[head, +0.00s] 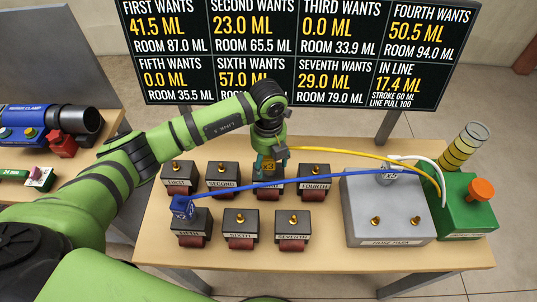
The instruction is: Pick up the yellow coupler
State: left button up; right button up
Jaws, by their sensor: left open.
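The yellow coupler (268,167), with a small "3" mark on it, is at the third stand (270,189) in the back row. The yellow hose (340,153) leads from it to the right. My left gripper (267,161) points down over the coupler with its fingers open around it. The gripper and wrist hide much of the coupler, and I cannot tell whether the fingers touch it. My right gripper is out of view.
A blue coupler (183,207) sits at the fifth stand; its blue hose (290,182) crosses the table low. A grey block (355,220) holds another coupler (388,177). A green pump (465,212) stands right. A sign (300,50) rises behind. The front table strip is clear.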

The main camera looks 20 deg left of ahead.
pick_arm(q)
jog(key=shift+f, duration=0.55)
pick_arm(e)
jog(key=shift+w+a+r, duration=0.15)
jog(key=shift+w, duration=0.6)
pick_arm(q)
jog(key=c, duration=1.2)
jog(key=shift+o, duration=0.2)
jog(key=shift+w+r, duration=0.1)
jog(key=shift+r, duration=0.2)
notch_tip(320, 180, up, 8)
jog(key=b, duration=0.3)
jog(key=shift+r, duration=0.75)
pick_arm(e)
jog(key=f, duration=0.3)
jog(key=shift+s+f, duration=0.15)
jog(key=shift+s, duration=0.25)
